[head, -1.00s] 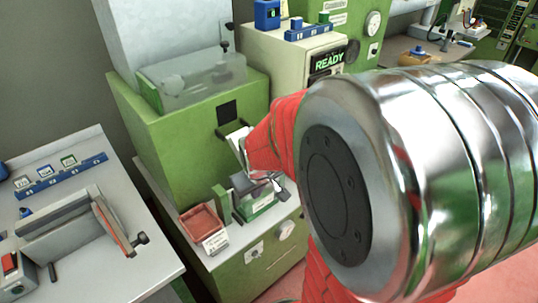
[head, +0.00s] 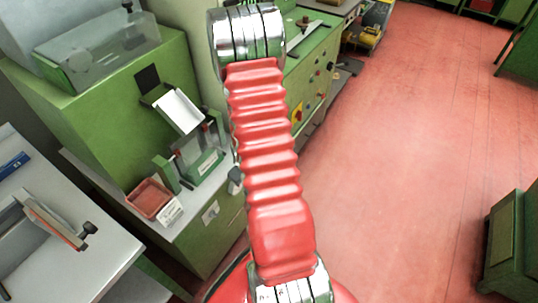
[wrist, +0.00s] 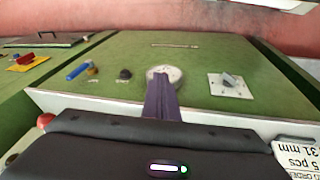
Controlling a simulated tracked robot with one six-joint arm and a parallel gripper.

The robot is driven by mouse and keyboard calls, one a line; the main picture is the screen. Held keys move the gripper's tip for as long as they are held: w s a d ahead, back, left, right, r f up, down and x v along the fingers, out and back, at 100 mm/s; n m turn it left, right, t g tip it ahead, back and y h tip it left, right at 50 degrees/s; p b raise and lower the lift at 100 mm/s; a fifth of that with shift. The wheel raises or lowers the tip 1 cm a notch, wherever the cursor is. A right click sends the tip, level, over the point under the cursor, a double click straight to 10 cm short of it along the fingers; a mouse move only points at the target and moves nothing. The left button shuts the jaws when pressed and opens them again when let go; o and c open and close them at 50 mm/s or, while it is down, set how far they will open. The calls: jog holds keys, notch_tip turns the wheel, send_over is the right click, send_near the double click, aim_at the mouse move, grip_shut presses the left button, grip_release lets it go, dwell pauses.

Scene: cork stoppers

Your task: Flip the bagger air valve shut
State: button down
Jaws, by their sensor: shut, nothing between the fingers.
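In the wrist view, a blue lever (wrist: 78,71) with a brass-coloured fitting (wrist: 92,71) lies on a green panel, left of centre. It looks like the bagger air valve; I cannot tell whether its lever stands open or shut. My gripper (wrist: 163,82) is shut and empty, its purple-grey fingers pointing at the panel. The fingers are right of the blue lever and apart from it in the picture. They partly cover a round white dial (wrist: 172,73). In the head view, my arm fills the middle and the gripper is not visible.
A black knob (wrist: 125,74) sits between lever and dial. Right of the dial is a grey toggle on a white plate (wrist: 229,85); far left is a red switch on a yellow plate (wrist: 27,62). A printed order card (wrist: 296,155) is lower right. Open red floor (head: 400,150) lies right.

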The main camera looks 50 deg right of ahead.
jog(key=s+d+f+n+t+h, duration=0.1)
jog(key=s+d+f, duration=0.1)
jog(key=f, duration=0.5)
jog(key=s+d+f+n+t, duration=0.1)
jog(key=s+d+f, duration=0.15)
jog(key=f, duration=0.45)
jog(key=w+d+n+t+h, duration=0.3)
jog(key=w+d+n+t, duration=0.1)
jog(key=s+r+n+t+h, duration=0.3)
jog(key=r+n+t+h, duration=0.1)
jog(key=r+t+h, duration=0.1)
jog(key=shift+s+d+r+n+h, duration=0.2)
jog(key=shift+s+r+n+h, duration=0.1)
jog(key=shift+n, duration=0.1)
jog(key=shift+w, duration=0.1)
jog(key=s+d+x, duration=0.1)
jog(key=d+x, duration=0.1)
jog(key=x, duration=1)
jog(key=shift+d, duration=0.35)
